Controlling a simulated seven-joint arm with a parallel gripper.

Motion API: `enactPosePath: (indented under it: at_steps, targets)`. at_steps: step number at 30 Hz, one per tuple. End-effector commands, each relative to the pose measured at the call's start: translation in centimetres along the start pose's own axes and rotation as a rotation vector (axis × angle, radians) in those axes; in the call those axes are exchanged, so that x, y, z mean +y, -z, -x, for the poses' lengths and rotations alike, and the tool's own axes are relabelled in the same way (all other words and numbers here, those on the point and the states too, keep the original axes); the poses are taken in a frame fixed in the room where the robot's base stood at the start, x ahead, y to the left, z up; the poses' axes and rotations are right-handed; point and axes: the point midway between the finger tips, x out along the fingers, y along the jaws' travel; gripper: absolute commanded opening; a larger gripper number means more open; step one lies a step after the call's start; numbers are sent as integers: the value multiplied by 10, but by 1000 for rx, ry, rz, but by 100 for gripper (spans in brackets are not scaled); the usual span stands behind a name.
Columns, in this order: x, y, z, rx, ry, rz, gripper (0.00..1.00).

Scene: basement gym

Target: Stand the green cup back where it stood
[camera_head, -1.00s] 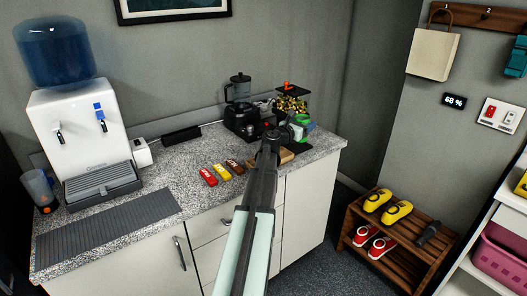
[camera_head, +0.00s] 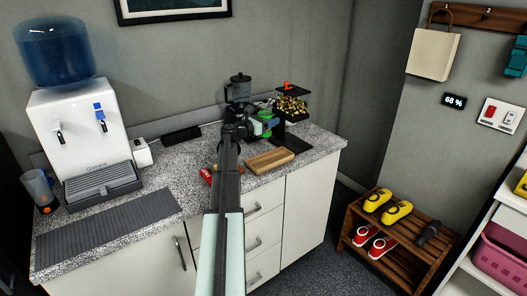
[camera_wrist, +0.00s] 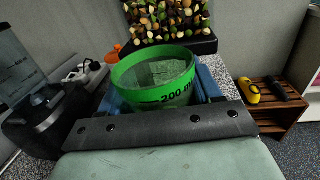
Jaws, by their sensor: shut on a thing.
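The green cup (camera_wrist: 153,80) with a "200 ml" mark sits between the blue finger pads of my gripper (camera_wrist: 160,92) in the wrist view, its open rim facing up. My gripper (camera_head: 262,123) is shut on it. In the head view the cup (camera_head: 266,115) is small and partly hidden by my wrist, above the counter (camera_head: 190,157) between the blender and the dispenser. I cannot tell whether its base touches anything.
The blender (camera_head: 239,86) is partly behind my arm; the dispenser (camera_head: 292,104) stands just right of the cup. A wooden board (camera_head: 269,160) lies in front. A red bar (camera_head: 205,176) shows left of my arm. The counter's left part holds a water cooler (camera_head: 85,135).

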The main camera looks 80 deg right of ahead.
Motion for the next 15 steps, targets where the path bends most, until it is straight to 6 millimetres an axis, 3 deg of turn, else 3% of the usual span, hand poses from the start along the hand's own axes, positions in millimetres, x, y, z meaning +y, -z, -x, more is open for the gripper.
enactPosePath:
  at_steps: [1,8,15]
  targets:
    - [11,-3,-7,-1,26,0,29]
    - [24,-7,-14,-4,108,1,29]
    - [23,14,-13,-2,120,2,29]
